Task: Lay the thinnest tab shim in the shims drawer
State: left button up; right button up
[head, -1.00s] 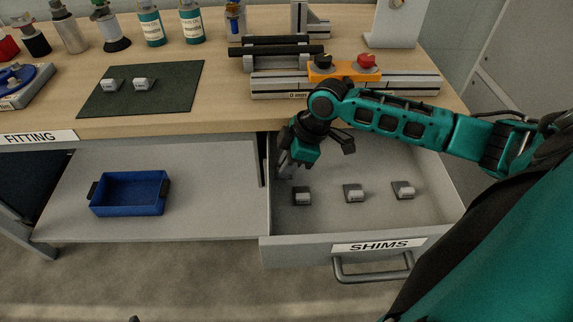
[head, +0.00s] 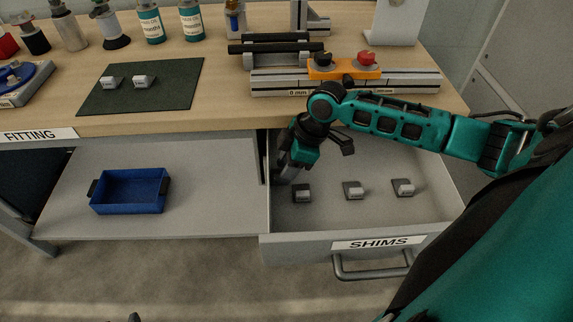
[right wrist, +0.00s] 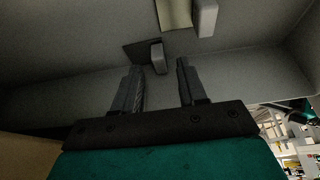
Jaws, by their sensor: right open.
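The shims drawer (head: 300,245) is open. Inside it, three tab shims lie in a row: a left one (head: 302,194), a middle one (head: 354,190) and a right one (head: 403,188). Two more small grey blocks (head: 110,83) (head: 143,82) sit on the dark green mat. My right gripper (head: 284,176) is down in the drawer's left part, behind and left of the left shim. In the right wrist view my right gripper (right wrist: 159,68) is open, with a dark-plated shim (right wrist: 157,56) just beyond its fingertips. Thicknesses cannot be read.
The benchtop overhangs the back of the drawer. A blue bin (head: 128,207) stands on the shelf left of the drawer. The measuring fixture (head: 345,82) with an orange block stands on the bench above. The drawer floor in front of the shims is clear.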

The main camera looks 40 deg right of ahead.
jog(key=shift+r, duration=0.25)
pick_arm(q)
jog(key=shift+s+a+r+y+p, duration=0.35)
jog(key=shift+a+p, duration=0.25)
jog(key=shift+p, duration=0.5)
pick_arm(e)
jog(key=v, duration=1.2)
jog(key=shift+r, duration=0.35)
pick_arm(q)
jog(key=shift+d, duration=0.15)
